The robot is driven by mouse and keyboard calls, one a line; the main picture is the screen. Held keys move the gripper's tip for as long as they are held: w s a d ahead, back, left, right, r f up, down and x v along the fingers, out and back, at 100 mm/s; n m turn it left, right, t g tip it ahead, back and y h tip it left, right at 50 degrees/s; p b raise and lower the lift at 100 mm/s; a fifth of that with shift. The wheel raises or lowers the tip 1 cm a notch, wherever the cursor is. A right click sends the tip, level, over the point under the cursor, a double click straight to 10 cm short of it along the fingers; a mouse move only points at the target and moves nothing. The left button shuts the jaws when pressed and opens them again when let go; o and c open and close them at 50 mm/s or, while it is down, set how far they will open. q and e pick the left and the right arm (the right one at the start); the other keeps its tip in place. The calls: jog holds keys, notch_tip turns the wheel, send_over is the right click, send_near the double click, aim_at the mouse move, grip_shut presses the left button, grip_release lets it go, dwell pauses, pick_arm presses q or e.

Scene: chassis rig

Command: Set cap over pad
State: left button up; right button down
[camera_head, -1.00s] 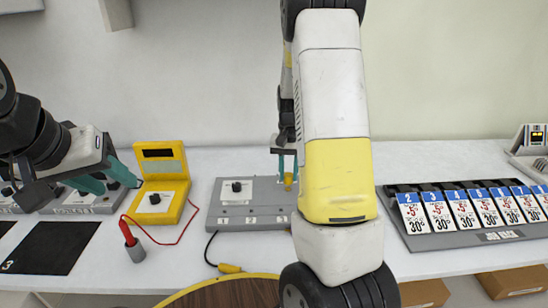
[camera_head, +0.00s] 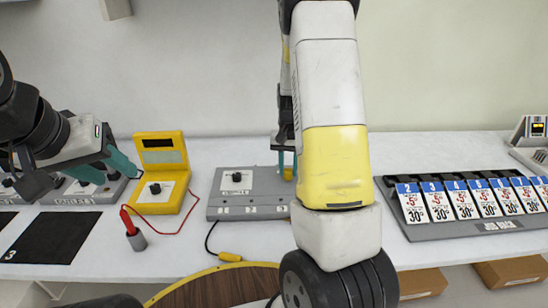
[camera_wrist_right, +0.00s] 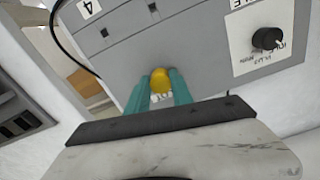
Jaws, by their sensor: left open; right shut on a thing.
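My right gripper (camera_head: 287,171) is shut on a small yellow cap (camera_head: 287,175) at the back right part of the grey box (camera_head: 225,205). In the right wrist view, the yellow cap (camera_wrist_right: 160,80) sits between the teal fingers of the right gripper (camera_wrist_right: 160,92), over the box face. A white label shows partly just below it. I cannot tell whether the cap touches the box, and no pad is clearly visible under it. My left gripper (camera_head: 108,166) is open and empty, with one finger close to the yellow meter's left side.
The yellow meter (camera_head: 162,180) has a red lead running to a red-and-grey probe (camera_head: 134,236). A black mat (camera_head: 52,238) lies at the left. A rack of numbered cards (camera_head: 485,228) stands at the right. A black knob (camera_wrist_right: 267,39) is on the box.

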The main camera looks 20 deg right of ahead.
jog(key=shift+f, duration=0.35)
jog(key=c, duration=1)
grip_release()
jog(key=shift+c, duration=0.2)
jog(key=shift+r, duration=0.1)
notch_tip(320, 180, up, 6)
jog(key=shift+r, duration=0.8)
